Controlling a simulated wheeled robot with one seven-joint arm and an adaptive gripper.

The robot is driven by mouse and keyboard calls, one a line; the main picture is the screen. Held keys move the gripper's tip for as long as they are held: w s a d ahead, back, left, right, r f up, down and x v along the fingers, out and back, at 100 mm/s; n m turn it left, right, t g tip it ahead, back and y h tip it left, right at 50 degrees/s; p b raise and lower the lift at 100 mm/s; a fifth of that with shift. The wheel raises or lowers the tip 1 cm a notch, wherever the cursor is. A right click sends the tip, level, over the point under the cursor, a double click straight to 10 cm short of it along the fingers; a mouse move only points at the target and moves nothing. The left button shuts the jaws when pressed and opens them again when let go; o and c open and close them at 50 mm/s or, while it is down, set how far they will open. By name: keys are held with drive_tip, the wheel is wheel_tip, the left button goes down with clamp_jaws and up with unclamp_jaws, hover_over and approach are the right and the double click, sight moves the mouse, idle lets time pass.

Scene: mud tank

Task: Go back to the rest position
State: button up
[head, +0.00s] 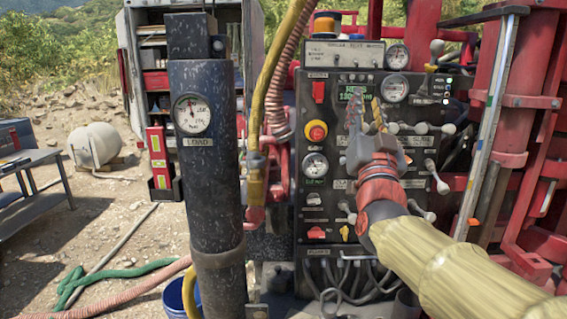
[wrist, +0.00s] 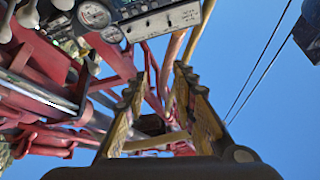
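My gripper (head: 367,116) is raised in front of the black control panel (head: 335,265), with its fingers pointing up in the head view. My arm reaches in from the lower right. In the wrist view the two fingers of my gripper (wrist: 160,85) stand apart with nothing between them. Sky and red framework show beyond them. The gripper covers part of the panel's middle in the head view, near several grey-knobbed levers. I cannot tell the exact gap between gripper and panel.
A red emergency button (head: 316,131) and gauges sit on the panel. A dark column with a load gauge (head: 193,114) stands left of it. Yellow and pink hoses (head: 257,90) hang between them. Red framework (head: 508,110) stands close on the right. Open ground lies at far left.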

drive_tip(key=w+a+f+n+g+y, duration=0.1)
drive_tip(key=w+a+f+g+y, duration=0.1)
drive_tip(key=f, duration=0.5)
drive_tip(key=w+a+f+n+g+y, duration=0.1)
drive_tip(key=f+n+g, duration=0.15)
drive_tip(key=f, duration=0.45)
drive_tip(key=s+a+f+g+y, duration=0.1)
drive_tip(key=s+f+g, duration=0.2)
drive_tip(key=f, duration=0.4)
drive_tip(key=s+f+g, duration=0.2)
drive_tip(key=f+g, duration=0.1)
drive_tip(key=f, duration=0.3)
drive_tip(key=s+d+f+g, duration=0.2)
drive_tip(key=s+f, duration=0.3)
drive_tip(key=s, duration=0.5)
drive_tip(key=s+d+f+g+h, duration=0.1)
drive_tip(key=s+d+f+g, duration=0.1)
drive_tip(key=s+f, duration=0.3)
drive_tip(key=s+d+f+n+g, duration=0.1)
drive_tip(key=s+f+g, duration=0.3)
drive_tip(key=s, duration=1)
wheel_tip(320, 180, down, 2)
drive_tip(key=shift+s+d+f, duration=0.1)
drive_tip(key=shift+s+d, duration=0.2)
drive_tip(key=shift+d, duration=0.15)
